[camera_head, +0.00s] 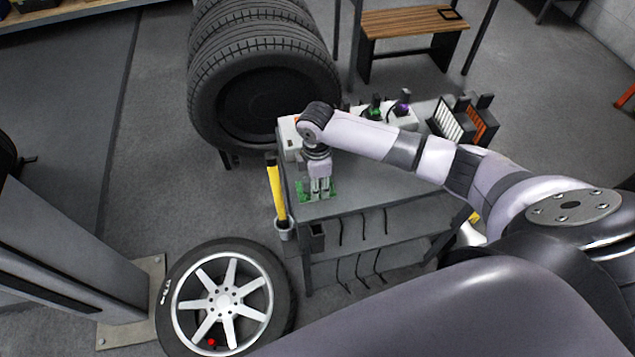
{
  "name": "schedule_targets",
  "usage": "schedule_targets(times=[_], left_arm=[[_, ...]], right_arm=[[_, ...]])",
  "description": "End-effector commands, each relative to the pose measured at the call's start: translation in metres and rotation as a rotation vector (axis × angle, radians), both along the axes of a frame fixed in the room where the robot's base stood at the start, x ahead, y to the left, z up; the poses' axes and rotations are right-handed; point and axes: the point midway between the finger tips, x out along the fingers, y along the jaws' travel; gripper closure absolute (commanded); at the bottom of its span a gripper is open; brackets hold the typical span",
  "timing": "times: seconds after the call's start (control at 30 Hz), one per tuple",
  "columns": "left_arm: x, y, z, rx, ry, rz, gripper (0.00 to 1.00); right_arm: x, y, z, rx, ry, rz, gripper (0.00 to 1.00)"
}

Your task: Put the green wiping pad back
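The green wiping pad (302,189) lies on the top of the grey cart (370,184), near its front left corner. My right gripper (320,196) points straight down over the pad and hides its middle; green shows on both sides of the fingers. The fingers are at or just above the pad, with a narrow gap between them. I cannot tell whether they grip it. My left gripper is not in view.
A yellow-handled tool (276,190) stands at the cart's left side. A white box (290,138), bottles (375,106) and black-and-orange racks (481,122) stand at the back of the cart. Stacked tyres (262,85) are behind; a wheel (222,302) is at front left.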

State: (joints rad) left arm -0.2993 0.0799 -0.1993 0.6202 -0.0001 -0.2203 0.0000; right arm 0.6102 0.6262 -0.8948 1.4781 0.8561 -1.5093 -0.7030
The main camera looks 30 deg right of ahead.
Motion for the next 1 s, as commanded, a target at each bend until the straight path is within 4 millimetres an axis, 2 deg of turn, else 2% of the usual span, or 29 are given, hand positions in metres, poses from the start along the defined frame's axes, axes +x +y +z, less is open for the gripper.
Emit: schedule_targets(times=[0.3,0.47,0.8,1.0], left_arm=[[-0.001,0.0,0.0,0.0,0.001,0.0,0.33],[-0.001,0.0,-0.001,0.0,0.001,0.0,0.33],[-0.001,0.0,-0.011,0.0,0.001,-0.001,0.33],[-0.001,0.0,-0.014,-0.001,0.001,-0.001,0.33]], right_arm=[[0.0,0.0,0.0,0.0,0.0,0.0,0.6],[0.001,0.0,0.012,0.002,-0.004,0.0,0.6],[0.003,0.0,0.081,0.001,-0.005,0.001,0.6],[0.003,0.0,0.112,0.002,-0.001,0.0,0.6]])
